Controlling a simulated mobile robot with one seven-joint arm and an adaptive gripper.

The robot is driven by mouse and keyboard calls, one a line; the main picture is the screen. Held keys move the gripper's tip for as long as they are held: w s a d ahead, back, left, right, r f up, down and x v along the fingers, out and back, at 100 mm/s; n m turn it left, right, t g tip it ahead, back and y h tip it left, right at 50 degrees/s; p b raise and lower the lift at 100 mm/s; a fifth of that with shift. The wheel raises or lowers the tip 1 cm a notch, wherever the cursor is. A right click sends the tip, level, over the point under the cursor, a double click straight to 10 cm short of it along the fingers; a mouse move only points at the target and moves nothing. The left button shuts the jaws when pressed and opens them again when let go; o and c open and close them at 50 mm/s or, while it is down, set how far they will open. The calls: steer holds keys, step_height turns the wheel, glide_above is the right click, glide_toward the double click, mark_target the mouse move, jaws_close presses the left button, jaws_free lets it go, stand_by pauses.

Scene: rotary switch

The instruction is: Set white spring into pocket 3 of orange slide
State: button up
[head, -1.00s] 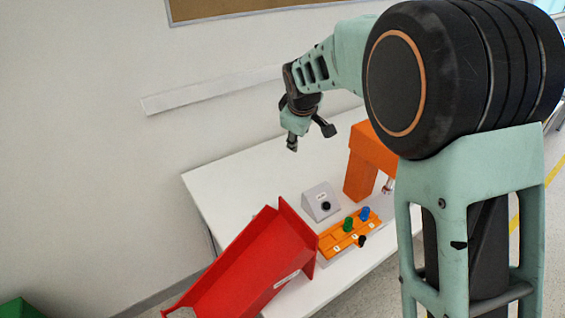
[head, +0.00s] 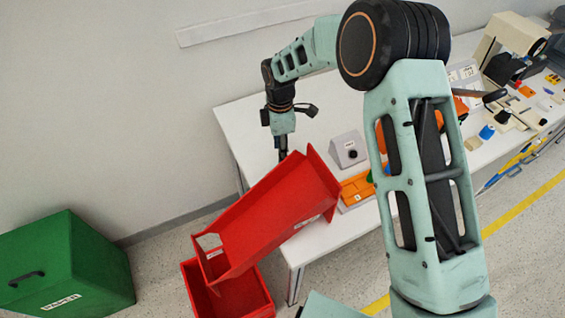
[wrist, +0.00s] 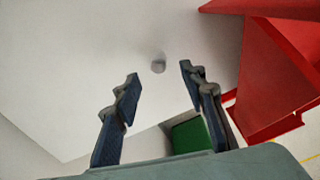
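A small pale grey-white cylinder (wrist: 158,66), which may be the white spring, stands on the white table in the wrist view. My gripper (wrist: 160,78) is open and empty, with its two fingers spread on either side of the line to the cylinder, not touching it. In the head view my gripper (head: 282,152) points down at the table's left part, behind the red chute; the cylinder is not visible there. The orange slide (head: 355,190) lies right of the chute, largely hidden behind my arm, so pocket 3 cannot be made out.
The tilted red chute (head: 270,215) stands close to my gripper, with a red bin (head: 240,300) below it. A grey box with a black knob (head: 347,148) sits behind the slide. A green box (head: 65,265) is on the floor. Several machines and parts fill the table's right end.

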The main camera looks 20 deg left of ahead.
step_height(320, 180, down, 5)
steer(key=shift+w+d+r+p, duration=0.1)
steer(key=shift+w+p, duration=0.05)
steer(key=shift+p, duration=0.5)
steer(key=shift+c, duration=0.4)
jaws_close()
